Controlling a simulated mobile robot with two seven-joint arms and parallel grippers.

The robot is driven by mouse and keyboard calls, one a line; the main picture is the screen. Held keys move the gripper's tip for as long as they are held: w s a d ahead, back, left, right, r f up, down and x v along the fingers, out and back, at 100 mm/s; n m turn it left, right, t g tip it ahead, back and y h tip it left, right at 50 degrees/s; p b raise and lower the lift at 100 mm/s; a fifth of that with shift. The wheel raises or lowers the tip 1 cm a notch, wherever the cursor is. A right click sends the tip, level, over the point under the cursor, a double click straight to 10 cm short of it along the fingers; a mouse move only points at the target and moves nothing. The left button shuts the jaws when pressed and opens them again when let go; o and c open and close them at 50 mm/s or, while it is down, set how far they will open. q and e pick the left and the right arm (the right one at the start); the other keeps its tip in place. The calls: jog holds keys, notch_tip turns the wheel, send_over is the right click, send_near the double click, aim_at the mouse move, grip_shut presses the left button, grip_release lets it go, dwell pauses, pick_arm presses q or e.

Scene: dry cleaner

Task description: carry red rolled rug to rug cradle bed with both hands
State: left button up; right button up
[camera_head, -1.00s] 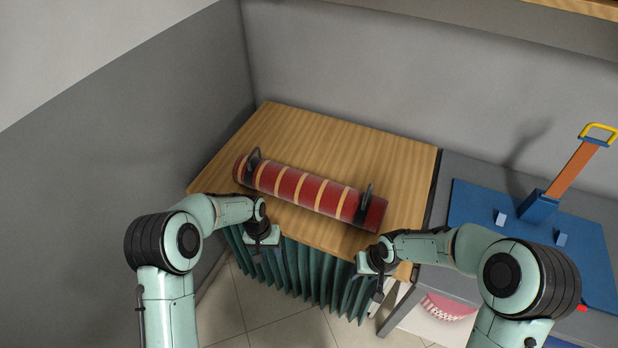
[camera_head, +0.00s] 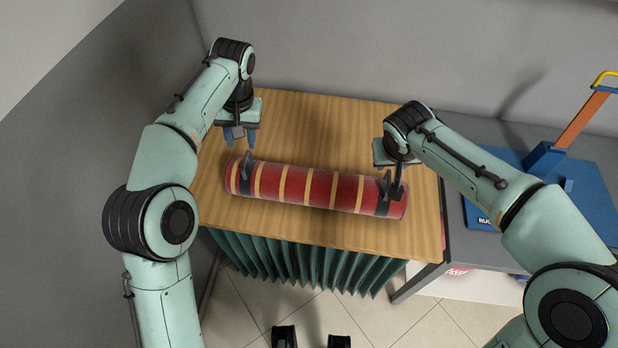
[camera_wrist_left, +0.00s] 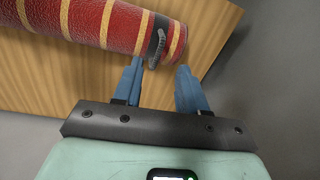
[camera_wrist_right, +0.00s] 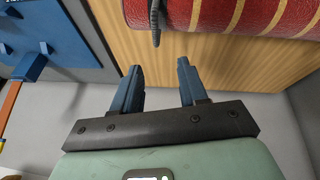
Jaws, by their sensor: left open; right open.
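The red rolled rug (camera_head: 320,188) with yellow stripes lies on the wooden table, with a dark strap handle near each end. My left gripper (camera_head: 241,140) is open and empty above the table, just behind the rug's left handle (camera_head: 246,166). In the left wrist view, that handle (camera_wrist_left: 157,46) stands just beyond the fingertips (camera_wrist_left: 160,66). My right gripper (camera_wrist_right: 160,66) is open and empty; in its wrist view the right handle (camera_wrist_right: 155,22) lies a little beyond the fingertips. The blue rug cradle bed (camera_head: 592,190) is at the right, partly hidden by my right arm.
The wooden table (camera_head: 310,120) is bare behind the rug. A green pleated skirt (camera_head: 300,262) hangs at its front. A grey bench (camera_head: 455,225) adjoins at the right. An orange post with a yellow handle (camera_head: 583,118) rises by the cradle. Grey walls stand behind and left.

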aim_at(243, 165)
pick_arm(q)
jog(key=shift+r, duration=0.65)
pick_arm(e)
jog(key=shift+d+r, duration=0.2)
jog(key=shift+r, duration=0.3)
pick_arm(q)
jog(key=shift+f, duration=0.15)
pick_arm(e)
jog(key=shift+f, duration=0.1)
pick_arm(q)
jog(key=f, duration=0.4)
jog(key=a+f, duration=0.1)
jog(key=f, duration=0.8)
jog(key=shift+a+f, duration=0.1)
jog(key=shift+a, duration=0.2)
pick_arm(e)
jog(key=x, duration=1.3)
jog(key=shift+w+d, duration=0.1)
jog(key=shift+w, duration=0.2)
pick_arm(q)
grip_shut()
pick_arm(e)
grip_shut()
pick_arm(q)
jog(key=shift+w+r, duration=0.1)
jog(key=shift+r, duration=0.1)
